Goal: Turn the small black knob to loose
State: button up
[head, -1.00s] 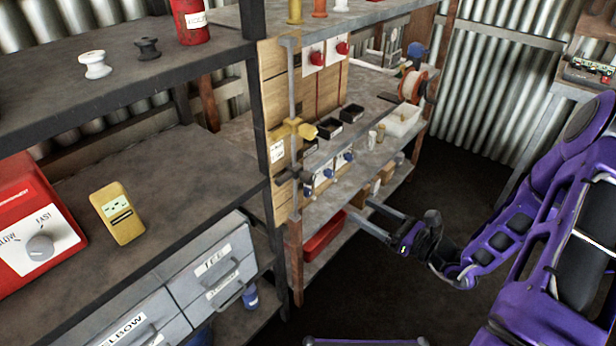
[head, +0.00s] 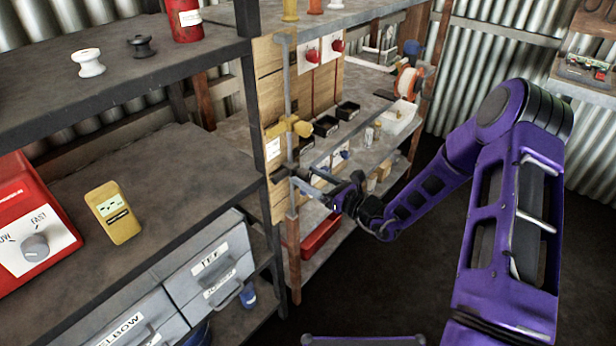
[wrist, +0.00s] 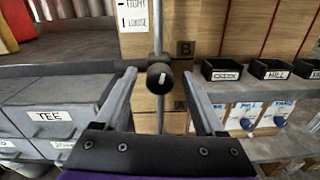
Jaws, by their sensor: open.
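The small black knob (wrist: 160,72) sits on a grey vertical pole (head: 289,90). In the wrist view its face is towards me, with a short white mark that looks near upright, slightly tilted. In the head view the black clamp on the pole (head: 279,174) is partly hidden by my gripper. My gripper (head: 297,175) is open, with its fingers pointing at the pole. In the wrist view the fingertips (wrist: 159,78) lie left and right of the knob with gaps; contact is not visible. A white label above (wrist: 134,14) reads "LOOSE" on its lower line; the upper line is cut off.
A yellow clamp (head: 298,127) sits higher on the pole. A wooden board (wrist: 142,50) with a black "B" tag (wrist: 185,48) stands behind. Grey drawers (wrist: 52,116) are at the left.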

jog(key=shift+w+a, duration=0.25)
jog(key=shift+a, duration=0.05)
grip_shut()
jog(key=shift+f+n+b, duration=0.15)
jog(key=shift+n+b, duration=0.35)
jog(key=shift+n, duration=0.1)
jog(key=shift+n+b, duration=0.45)
jog(key=shift+n, duration=0.65)
grip_release()
jog(key=shift+s, duration=0.1)
